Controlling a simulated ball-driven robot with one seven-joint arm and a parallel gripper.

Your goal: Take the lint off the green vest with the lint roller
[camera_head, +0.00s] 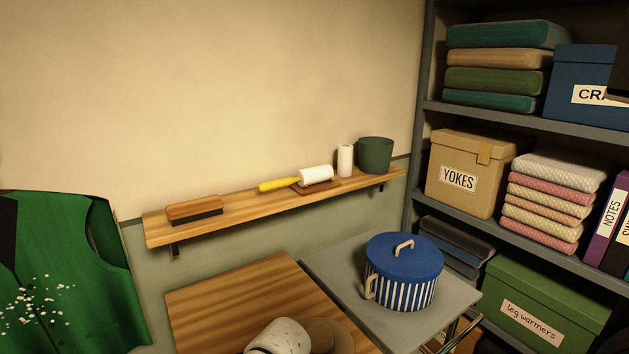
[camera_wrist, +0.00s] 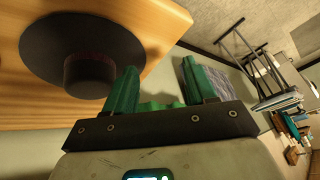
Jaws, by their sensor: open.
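The lint roller (camera_head: 316,174), with a yellow handle and a white roll, lies on a small brown rest on the wooden wall shelf. Its handle points left. The green vest (camera_head: 75,260) hangs at the left edge of the head view, partly cut off. Pale lint specks (camera_head: 42,300) are scattered over its lower front. My gripper (camera_wrist: 157,88) shows in the wrist view with its green fingers apart and nothing between them. Neither the roller nor the vest can be made out in the wrist view.
The shelf (camera_head: 240,204) also holds a wooden brush (camera_head: 194,209), a white roll (camera_head: 345,160) and a dark green pot (camera_head: 376,155). Below are a wooden tabletop (camera_head: 225,300) and a blue lidded pot (camera_head: 403,271) on a grey surface. A loaded rack stands right. A dark disc-shaped thing (camera_wrist: 50,55) is near my gripper.

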